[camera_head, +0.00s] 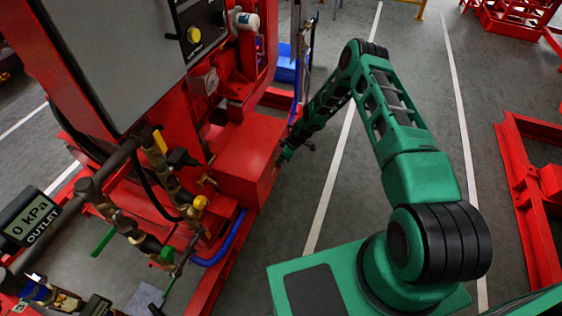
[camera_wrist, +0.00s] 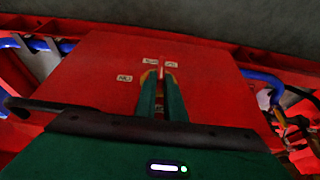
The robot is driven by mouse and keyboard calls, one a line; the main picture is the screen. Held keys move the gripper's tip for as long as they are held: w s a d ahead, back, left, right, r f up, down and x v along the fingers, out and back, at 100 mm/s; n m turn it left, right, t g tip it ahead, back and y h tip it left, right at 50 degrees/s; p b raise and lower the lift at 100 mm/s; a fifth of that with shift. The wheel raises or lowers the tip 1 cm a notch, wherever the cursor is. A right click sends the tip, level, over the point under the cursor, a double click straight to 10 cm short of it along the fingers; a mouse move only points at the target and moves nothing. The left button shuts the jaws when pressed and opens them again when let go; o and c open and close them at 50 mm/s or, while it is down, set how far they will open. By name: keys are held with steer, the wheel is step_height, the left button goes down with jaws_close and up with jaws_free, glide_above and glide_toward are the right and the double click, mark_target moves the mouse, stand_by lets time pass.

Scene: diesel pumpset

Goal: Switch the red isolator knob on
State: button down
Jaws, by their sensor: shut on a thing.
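The red isolator knob (camera_wrist: 161,74) shows in the wrist view as a narrow red strip between my fingertips, with bits of yellow around it. It sits on the face of a red box (camera_wrist: 100,60), which also shows in the head view (camera_head: 240,150). Small white labels (camera_wrist: 124,78) lie to the left of and above the knob. My gripper (camera_wrist: 161,84) is shut on the knob, its two green fingers on either side. In the head view my gripper (camera_head: 284,156) is at the box's right side; the knob is hidden there. The knob's exact angle is hard to tell.
A red machine frame with a grey cabinet (camera_head: 120,50) stands at left. Pipes, valves and an outlet gauge reading 0 kPa (camera_head: 30,218) are at lower left. A blue hose (camera_head: 230,240) runs below the box. Grey floor is clear around my arm; a red frame (camera_head: 530,190) stands at right.

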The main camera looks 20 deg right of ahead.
steer(key=g+y, duration=0.1)
steer(key=w+m+g+y, duration=0.1)
steer(key=g, duration=0.1)
steer(key=shift+w+d+f+y, duration=0.2)
steer(key=shift+d+y, duration=0.1)
steer(key=shift+d, duration=0.1)
stand_by(0.5)
steer(key=c, duration=1.8)
jaws_free()
steer(key=shift+c, duration=0.2)
steer(key=shift+d+r, duration=0.1)
steer(key=v, duration=1)
steer(key=shift+w+r, duration=0.2)
steer(key=shift+d, duration=0.1)
